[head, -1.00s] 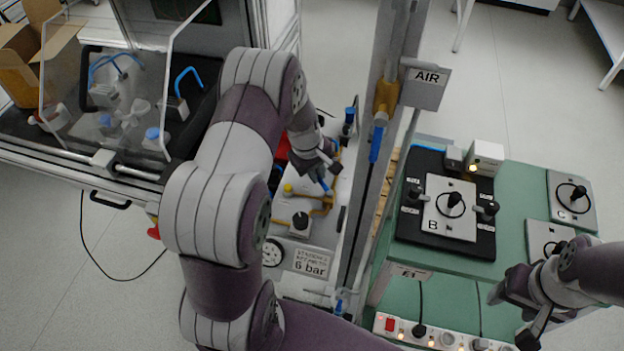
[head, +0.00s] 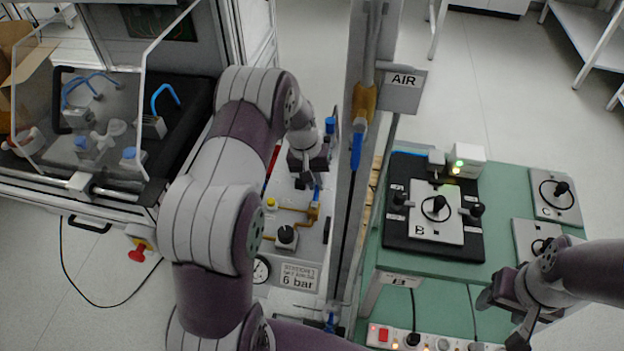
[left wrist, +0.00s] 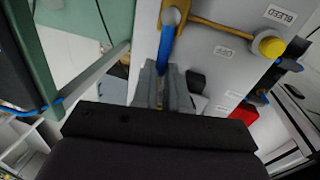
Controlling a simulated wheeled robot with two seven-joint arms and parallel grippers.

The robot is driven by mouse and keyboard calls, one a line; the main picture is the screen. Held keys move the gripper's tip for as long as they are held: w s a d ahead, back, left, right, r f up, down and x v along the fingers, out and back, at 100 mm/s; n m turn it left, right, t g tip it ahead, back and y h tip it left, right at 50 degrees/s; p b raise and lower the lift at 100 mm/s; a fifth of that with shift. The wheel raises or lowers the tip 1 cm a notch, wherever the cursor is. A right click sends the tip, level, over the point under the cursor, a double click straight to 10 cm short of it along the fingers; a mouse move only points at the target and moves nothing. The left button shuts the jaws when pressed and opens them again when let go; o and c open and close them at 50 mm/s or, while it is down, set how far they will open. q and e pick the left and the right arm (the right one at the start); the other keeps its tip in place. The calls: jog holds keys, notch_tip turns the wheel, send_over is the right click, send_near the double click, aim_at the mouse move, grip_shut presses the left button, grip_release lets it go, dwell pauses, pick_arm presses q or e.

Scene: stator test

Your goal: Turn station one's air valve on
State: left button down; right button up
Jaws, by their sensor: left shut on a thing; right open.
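The air panel (head: 282,218) is a grey upright board with brass piping, left of the post with the AIR sign (head: 404,80). My left gripper (head: 310,180) is at this panel. In the left wrist view, its fingers (left wrist: 165,88) are closed around the blue valve handle (left wrist: 168,38), which sits on a brass pipe fitting. The fingers hide the handle's end. Small labels are beside the valve, one reading BLEED. My right gripper (head: 502,318) is open and empty at the lower right, near the green bench's front edge.
A yellow knob (left wrist: 270,47) is beside the valve; a black regulator knob (head: 287,236), gauge (head: 261,270) and 6 bar plate (head: 298,277) are lower. The green bench (head: 500,175) carries station B (head: 437,213) and a white lamp box (head: 466,160).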

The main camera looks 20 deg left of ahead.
pick_arm(q)
jog(key=shift+d+m, duration=0.15)
jog(key=shift+m, duration=0.15)
dwell(0.4)
jog(key=c, duration=1.1)
grip_release()
jog(key=shift+c, duration=0.2)
notch_tip(320, 180, up, 12)
jog(key=a+p, duration=0.1)
jog(key=a, duration=0.1)
jog(key=shift+s+a+r, duration=0.2)
jog(key=shift+s, duration=0.05)
